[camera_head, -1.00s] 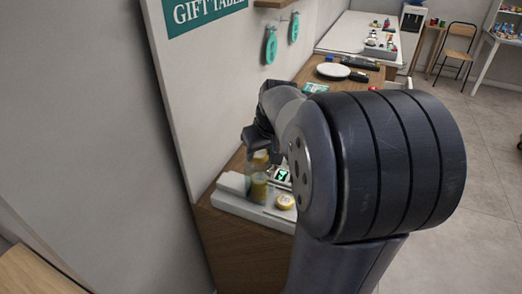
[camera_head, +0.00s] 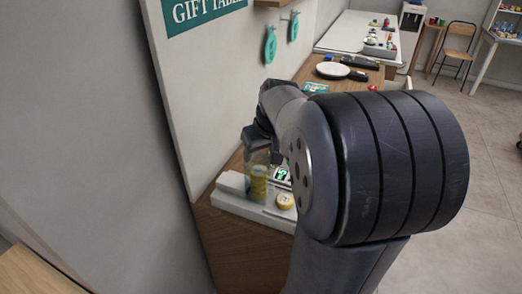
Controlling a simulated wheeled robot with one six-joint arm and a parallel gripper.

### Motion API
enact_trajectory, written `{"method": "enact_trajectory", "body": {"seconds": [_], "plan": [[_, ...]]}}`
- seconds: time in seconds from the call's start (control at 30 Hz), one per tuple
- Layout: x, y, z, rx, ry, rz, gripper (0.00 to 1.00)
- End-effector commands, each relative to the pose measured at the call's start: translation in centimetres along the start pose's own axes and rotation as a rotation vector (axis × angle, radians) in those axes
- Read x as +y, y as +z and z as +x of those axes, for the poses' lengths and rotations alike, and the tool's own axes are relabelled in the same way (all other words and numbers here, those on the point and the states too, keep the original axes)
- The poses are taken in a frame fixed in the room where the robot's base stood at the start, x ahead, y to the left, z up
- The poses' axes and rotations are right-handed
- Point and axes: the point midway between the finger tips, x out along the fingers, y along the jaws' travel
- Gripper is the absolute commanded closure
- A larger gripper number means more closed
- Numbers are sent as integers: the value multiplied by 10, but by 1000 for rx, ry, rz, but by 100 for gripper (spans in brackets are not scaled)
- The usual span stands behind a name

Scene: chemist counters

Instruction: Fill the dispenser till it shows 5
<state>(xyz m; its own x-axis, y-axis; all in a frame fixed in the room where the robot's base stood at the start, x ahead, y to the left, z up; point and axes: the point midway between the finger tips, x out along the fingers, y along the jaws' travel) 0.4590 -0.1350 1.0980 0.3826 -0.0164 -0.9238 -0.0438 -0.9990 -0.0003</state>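The dispenser is a clear upright tube (camera_head: 259,172) with a stack of yellow pieces in it, standing on a white base (camera_head: 240,207). A small dark display (camera_head: 283,174) beside it shows a green sign, too small to read surely. A round yellow piece (camera_head: 285,201) lies on the base to the right of the tube. My gripper (camera_head: 262,157) points down over the tube's top. Its dark fingers look apart, with no piece seen between them. My own arm hides the right part of the base.
A white block (camera_head: 233,183) stands left of the tube. The wall panel (camera_head: 190,95) rises close behind. Farther along the wooden counter are a white plate (camera_head: 332,70) and dark items. Green tags (camera_head: 270,45) hang on the wall.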

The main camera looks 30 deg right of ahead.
Motion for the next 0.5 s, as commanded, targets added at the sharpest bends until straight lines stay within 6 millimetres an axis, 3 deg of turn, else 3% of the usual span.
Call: {"method": "enact_trajectory", "body": {"seconds": [0.17,0.5], "plan": [[0,0,0,0,0,0,29],[0,-1,-10,2,1,0,29]]}}
